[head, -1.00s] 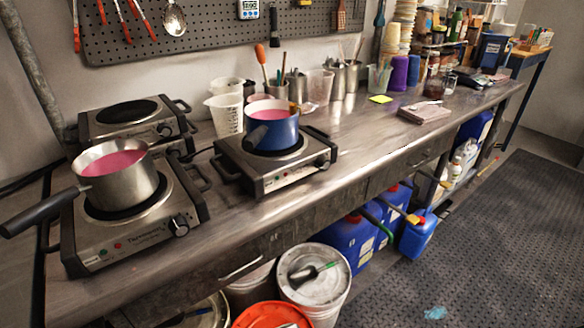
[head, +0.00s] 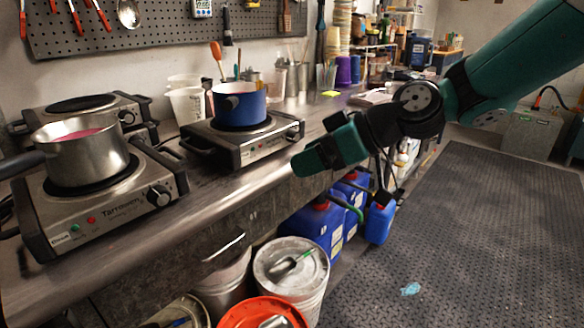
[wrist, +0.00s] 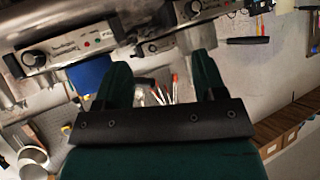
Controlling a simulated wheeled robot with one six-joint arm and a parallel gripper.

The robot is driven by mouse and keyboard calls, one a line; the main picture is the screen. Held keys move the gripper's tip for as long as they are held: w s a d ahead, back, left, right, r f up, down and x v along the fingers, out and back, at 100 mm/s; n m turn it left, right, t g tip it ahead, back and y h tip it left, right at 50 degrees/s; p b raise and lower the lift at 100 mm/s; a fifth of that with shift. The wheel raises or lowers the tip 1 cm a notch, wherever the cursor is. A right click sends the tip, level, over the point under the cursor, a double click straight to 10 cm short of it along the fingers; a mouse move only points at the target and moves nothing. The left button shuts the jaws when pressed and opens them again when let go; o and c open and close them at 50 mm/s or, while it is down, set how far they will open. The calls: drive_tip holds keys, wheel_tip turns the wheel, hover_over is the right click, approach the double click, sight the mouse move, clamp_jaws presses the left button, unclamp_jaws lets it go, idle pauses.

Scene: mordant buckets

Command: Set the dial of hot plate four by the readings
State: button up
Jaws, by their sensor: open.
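Three hot plates stand on the metal bench in the head view. The front left hot plate (head: 100,205) carries a steel pot of pink liquid and has a dial (head: 158,196) at its front right. The right hot plate (head: 243,140) carries a blue pot and has a dial (head: 292,134). The back left hot plate (head: 85,108) has a bare burner. I cannot read any plate's number. My gripper (head: 318,162) is in front of the right hot plate, apart from its dial. In the wrist view it is open and empty (wrist: 162,78), with dialled panels (wrist: 35,58) beyond it.
The steel pot (head: 80,158) has a long handle to the left. The blue pot (head: 238,108) sits right of it. Cups and tool holders (head: 270,85) line the bench's back. Buckets (head: 290,268) and blue jugs (head: 325,228) stand below.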

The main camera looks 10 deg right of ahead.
drive_tip(key=w+d+f+t+y+b, duration=0.1)
drive_tip(key=w+d+f+t+b, duration=0.4)
drive_tip(key=w+d+f, duration=0.4)
drive_tip(key=m+t+b, duration=0.1)
drive_tip(key=t+b, duration=0.1)
drive_tip(key=t, duration=0.2)
approach(297, 138)
drive_tip(key=shift+h, duration=0.4)
drive_tip(key=p+x, duration=0.1)
drive_tip(key=x, duration=0.2)
drive_tip(key=p+x, duration=0.1)
drive_tip(key=x, duration=0.2)
drive_tip(key=p+x, duration=0.1)
drive_tip(key=x, duration=0.2)
drive_tip(key=shift+a+r, duration=0.2)
drive_tip(key=shift+r, duration=0.05)
drive_tip(key=c, duration=0.9)
